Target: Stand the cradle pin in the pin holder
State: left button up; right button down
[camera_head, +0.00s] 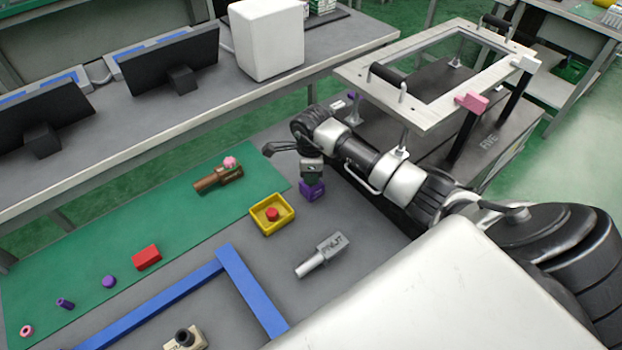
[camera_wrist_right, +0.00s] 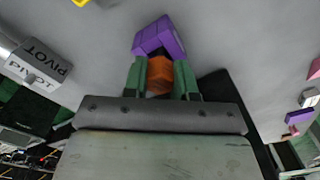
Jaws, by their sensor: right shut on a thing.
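My right gripper (camera_head: 312,181) is low over the table, at the purple block (camera_head: 312,191), which looks like the pin holder. In the right wrist view its green fingers (camera_wrist_right: 160,78) are shut on an orange piece (camera_wrist_right: 160,75), which I take to be the cradle pin. The purple block (camera_wrist_right: 160,37) is just beyond the fingertips, with a dark gap or opening between it and the orange piece. I cannot tell whether the pin touches the block or is inside it. In the head view the pin is hidden by the gripper. My left gripper is not in view.
A yellow tray (camera_head: 262,229) with a red piece stands left of the gripper. A grey block marked PIVOT (camera_head: 330,246) lies nearer. A brown piece (camera_head: 215,180), a red block (camera_head: 147,257) and small parts lie on the green mat (camera_head: 120,225). Blue bars (camera_head: 250,290) lie in front.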

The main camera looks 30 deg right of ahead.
jog(key=shift+f, duration=0.5)
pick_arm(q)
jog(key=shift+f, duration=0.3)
pick_arm(e)
jog(key=shift+r, duration=0.1)
jog(key=shift+f, duration=0.2)
jog(key=c, duration=0.9)
grip_release()
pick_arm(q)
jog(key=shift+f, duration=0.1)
pick_arm(e)
jog(key=shift+r, duration=0.2)
pick_arm(q)
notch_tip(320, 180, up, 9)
jog(key=p, duration=0.9)
pick_arm(e)
notch_tip(320, 180, up, 12)
